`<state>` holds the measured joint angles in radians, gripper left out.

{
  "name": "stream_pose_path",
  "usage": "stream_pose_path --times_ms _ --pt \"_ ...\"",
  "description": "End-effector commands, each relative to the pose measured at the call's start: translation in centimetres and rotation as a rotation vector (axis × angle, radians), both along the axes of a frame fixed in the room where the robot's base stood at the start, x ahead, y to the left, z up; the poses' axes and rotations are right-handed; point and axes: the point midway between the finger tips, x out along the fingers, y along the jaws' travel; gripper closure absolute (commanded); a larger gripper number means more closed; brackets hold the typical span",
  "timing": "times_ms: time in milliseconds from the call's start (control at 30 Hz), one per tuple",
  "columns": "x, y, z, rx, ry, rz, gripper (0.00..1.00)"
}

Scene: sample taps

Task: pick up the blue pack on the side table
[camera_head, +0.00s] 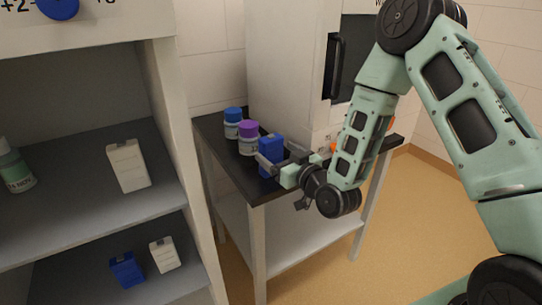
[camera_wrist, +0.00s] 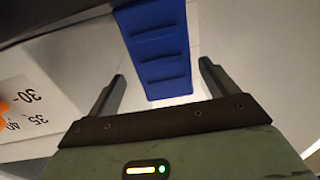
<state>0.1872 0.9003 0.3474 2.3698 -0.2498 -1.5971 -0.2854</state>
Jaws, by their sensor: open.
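The blue pack (camera_head: 269,152) stands upright on the dark-topped side table (camera_head: 262,190), near its front left part. My gripper (camera_head: 278,163) is at the pack, with its fingers reaching toward it from the right. In the wrist view the blue pack (camera_wrist: 155,50) lies ahead of and between the two open fingers of my gripper (camera_wrist: 163,80). Its lower end shows between the fingertips, with a gap on each side. I cannot tell how deep it sits between the fingers.
A purple-capped jar (camera_head: 248,138) and a blue-capped jar (camera_head: 232,123) stand close behind the pack. The left shelf unit holds white packs (camera_head: 128,166), another blue pack (camera_head: 127,270) and a green bottle (camera_head: 15,168).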

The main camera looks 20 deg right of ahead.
Motion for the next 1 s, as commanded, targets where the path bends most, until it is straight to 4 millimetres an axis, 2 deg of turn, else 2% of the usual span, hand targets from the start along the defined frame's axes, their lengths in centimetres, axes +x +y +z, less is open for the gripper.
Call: stream_pose_path --times_ms 300,633,800,833,1000 --pt "3.9 1.8 -0.1 0.001 -0.002 0.0 0.15" --pt "4.5 2.0 -0.2 0.0 0.0 0.0 0.15" --pt "4.5 2.0 -0.2 -0.001 0.0 0.0 0.62" --pt "4.5 2.0 -0.2 0.0 0.0 0.0 0.68" --pt "4.5 2.0 -0.1 0.0 -0.002 0.0 0.68"
